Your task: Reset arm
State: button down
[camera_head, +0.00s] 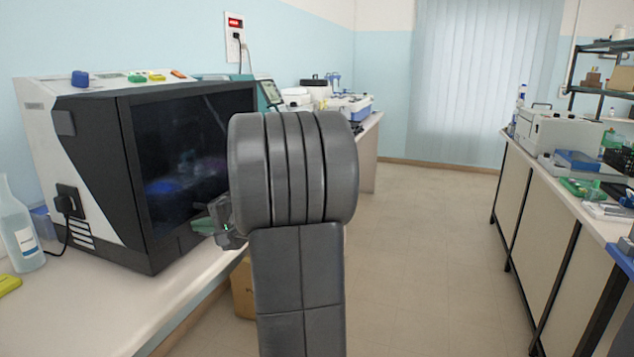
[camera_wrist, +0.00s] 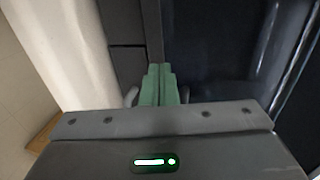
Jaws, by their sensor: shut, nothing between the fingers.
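My gripper (camera_wrist: 160,82) shows in the wrist view with its two green fingers together and nothing between them. It points at the dark front and lower edge of the black-and-white staining machine (camera_head: 70,150). In the head view my gripper (camera_head: 208,222) is partly hidden behind my grey arm, close in front of the machine's dark glass front (camera_head: 180,150). I cannot tell whether it touches the glass. The machine stands on the left bench.
The white left bench (camera_head: 120,310) holds a clear bottle (camera_head: 22,235) at its left end. A cardboard box (camera_head: 243,288) stands on the floor below. The right bench (camera_head: 545,180) carries instruments and trays. The floor (camera_head: 430,230) between the benches is clear.

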jog(key=s+d+r+g+h+p, duration=0.1)
jog(key=s+d+r+p, duration=0.3)
jog(key=d+r+p, duration=0.7)
jog(key=shift+s+d+r+h+p, duration=0.2)
jog(key=shift+r+h+p, duration=1)
jog(key=shift+p, duration=1.9)
jog(key=shift+r+y, duration=0.3)
